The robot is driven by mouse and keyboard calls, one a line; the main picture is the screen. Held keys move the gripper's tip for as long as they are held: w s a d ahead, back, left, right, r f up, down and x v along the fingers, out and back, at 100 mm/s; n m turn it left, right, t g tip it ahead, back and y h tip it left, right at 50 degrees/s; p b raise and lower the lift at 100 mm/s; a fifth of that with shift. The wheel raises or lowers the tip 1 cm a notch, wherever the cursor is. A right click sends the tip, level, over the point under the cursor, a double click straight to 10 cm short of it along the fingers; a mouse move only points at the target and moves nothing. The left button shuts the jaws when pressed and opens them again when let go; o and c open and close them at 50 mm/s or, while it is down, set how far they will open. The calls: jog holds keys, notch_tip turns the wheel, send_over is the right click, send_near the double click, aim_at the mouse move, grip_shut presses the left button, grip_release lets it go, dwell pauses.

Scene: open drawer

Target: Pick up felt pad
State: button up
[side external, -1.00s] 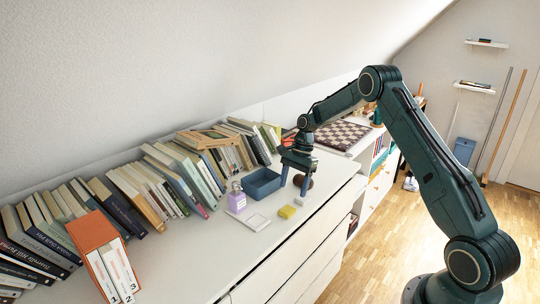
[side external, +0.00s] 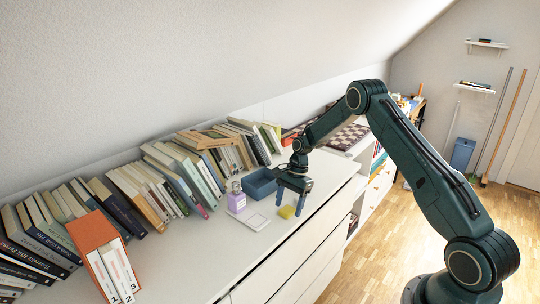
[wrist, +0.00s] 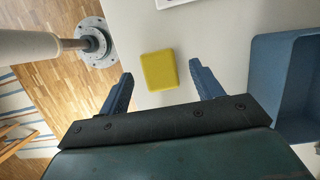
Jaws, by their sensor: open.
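A small square yellow pad, which I take to be the felt pad (side external: 286,212), lies flat on the white dresser top near its front edge. It also shows whole in the wrist view (wrist: 159,71). My gripper (side external: 289,208) points down over the pad, its fingers wide apart and empty. In the wrist view my gripper (wrist: 160,69) frames the pad, with a finger on each side and a gap to both. I cannot tell the exact height of the fingertips above the top.
A blue open bin (side external: 262,184) stands close behind, and at the right of the wrist view (wrist: 262,80). A purple bottle (side external: 237,201) and a flat white item (side external: 257,221) lie left of the pad. Leaning books (side external: 180,172) line the wall.

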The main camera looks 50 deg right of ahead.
jog(key=shift+a+f, duration=0.15)
jog(key=shift+f, duration=0.25)
jog(key=c, duration=1)
